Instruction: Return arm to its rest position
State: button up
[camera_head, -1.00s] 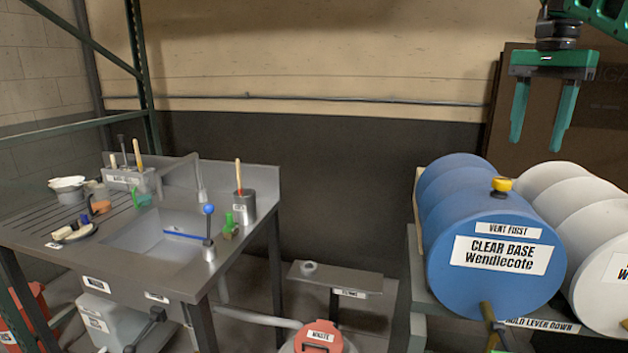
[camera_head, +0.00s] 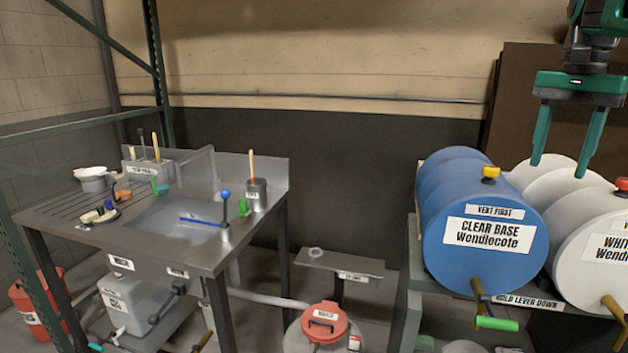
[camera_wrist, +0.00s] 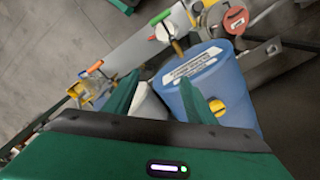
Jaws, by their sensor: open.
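My gripper (camera_head: 560,168) hangs at the upper right of the head view, fingers pointing down, spread apart with nothing between them. It is in the air above and behind the white drum (camera_head: 602,250), overlapping the further white drums in the picture. In the wrist view my gripper (camera_wrist: 155,95) has its two green fingers apart and empty. The blue drum labelled Clear Base Wendlecote (camera_head: 475,265) lies on its side left of my gripper. The blue drum also shows in the wrist view (camera_wrist: 215,85), partly hidden by a finger.
A steel sink bench (camera_head: 130,240) stands at the left with small tools on it. A low grey shelf (camera_head: 345,263) and a red-lidded waste drum (camera_head: 323,322) are between bench and drums. A brown panel (camera_head: 515,95) is behind my gripper.

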jog(key=s+a+f+n, duration=0.2)
jog(key=s+f, duration=1)
jog(key=f, duration=0.2)
jog(key=s+a+f+n, duration=0.2)
jog(key=s+f+n, duration=0.1)
jog(key=s+f, duration=1)
jog(key=shift+s+a+f, duration=0.15)
jog(key=shift+s+f, duration=0.1)
jog(key=shift+f, duration=0.25)
